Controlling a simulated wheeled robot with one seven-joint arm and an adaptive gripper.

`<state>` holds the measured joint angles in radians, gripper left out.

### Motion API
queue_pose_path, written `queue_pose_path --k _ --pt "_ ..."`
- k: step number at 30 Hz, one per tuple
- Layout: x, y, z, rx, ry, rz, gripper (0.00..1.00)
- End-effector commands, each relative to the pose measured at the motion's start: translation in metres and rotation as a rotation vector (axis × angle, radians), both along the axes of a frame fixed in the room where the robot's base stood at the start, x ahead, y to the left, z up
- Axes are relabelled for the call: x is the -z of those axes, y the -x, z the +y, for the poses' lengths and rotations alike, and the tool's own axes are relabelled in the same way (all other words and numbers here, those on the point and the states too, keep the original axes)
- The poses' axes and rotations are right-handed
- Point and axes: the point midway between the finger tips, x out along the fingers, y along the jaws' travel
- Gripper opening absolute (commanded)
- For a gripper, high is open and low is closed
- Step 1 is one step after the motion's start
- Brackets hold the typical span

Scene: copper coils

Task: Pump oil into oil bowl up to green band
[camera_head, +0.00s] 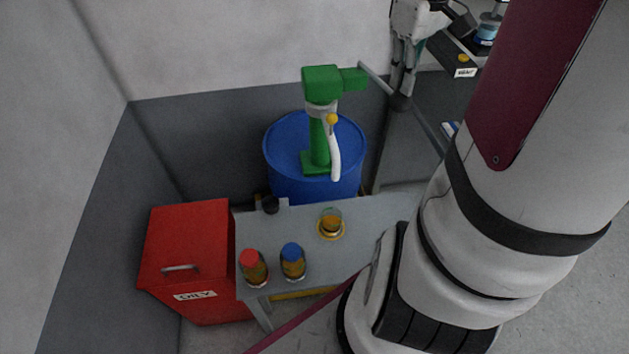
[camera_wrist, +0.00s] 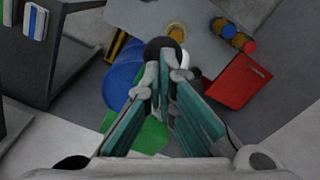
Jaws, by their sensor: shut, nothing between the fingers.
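The green pump (camera_head: 319,87) stands on a blue drum (camera_head: 283,170). Its grey lever (camera_head: 376,81) extends right to a black knob (camera_head: 400,103). The white spout (camera_head: 335,162) hangs down above the small glass oil bowl (camera_head: 330,222), which holds amber oil on the grey table. I cannot make out the green band. My gripper (camera_head: 403,91) is shut and empty, pointing down just above or against the knob; contact is unclear. In the wrist view, the black knob (camera_wrist: 160,47) shows at my fingertips (camera_wrist: 165,62), with the bowl (camera_wrist: 176,32) beyond.
A bottle with a red cap (camera_head: 254,268) and one with a blue cap (camera_head: 292,262) stand on the grey table (camera_head: 310,287). A red bin (camera_head: 187,255) is at the left. A dark bench (camera_head: 408,150) is behind my arm. Grey walls enclose the corner.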

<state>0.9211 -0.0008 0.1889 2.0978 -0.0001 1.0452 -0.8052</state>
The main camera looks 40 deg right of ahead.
Motion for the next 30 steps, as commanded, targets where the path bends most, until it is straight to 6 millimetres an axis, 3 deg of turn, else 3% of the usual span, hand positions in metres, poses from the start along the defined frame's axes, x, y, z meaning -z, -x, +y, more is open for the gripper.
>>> queue_pose_path --k 18,30 --pt "0.039 0.009 0.005 -0.002 -0.002 0.001 0.00" --pt "0.051 0.011 0.006 0.000 -0.001 0.001 0.00"
